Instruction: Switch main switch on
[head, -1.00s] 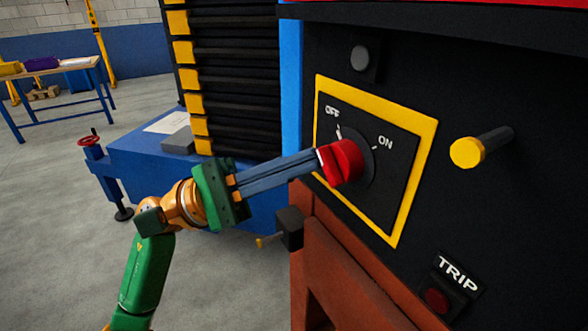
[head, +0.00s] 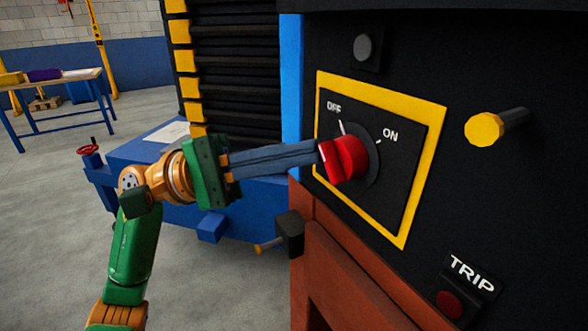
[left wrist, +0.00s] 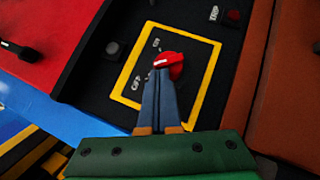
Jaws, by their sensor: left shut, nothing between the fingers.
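The main switch is a red rotary knob (head: 346,158) on a black plate with a yellow border (head: 424,170). The plate carries an OFF mark (head: 334,107) at upper left and an ON mark (head: 390,135) at right. My left gripper (head: 318,152) is shut, its long blue-grey fingers together, with the tips at the knob's left side. In the left wrist view the fingertips (left wrist: 160,72) meet the red knob (left wrist: 169,64), seeming to touch it. The knob's exact pointing is hard to tell. My right gripper is not in view.
A yellow-tipped peg (head: 484,129) sticks out right of the plate. A red TRIP button (head: 449,304) is below right, and a grey round button (head: 363,47) above. A small black block with a handle (head: 290,233) juts out below the gripper.

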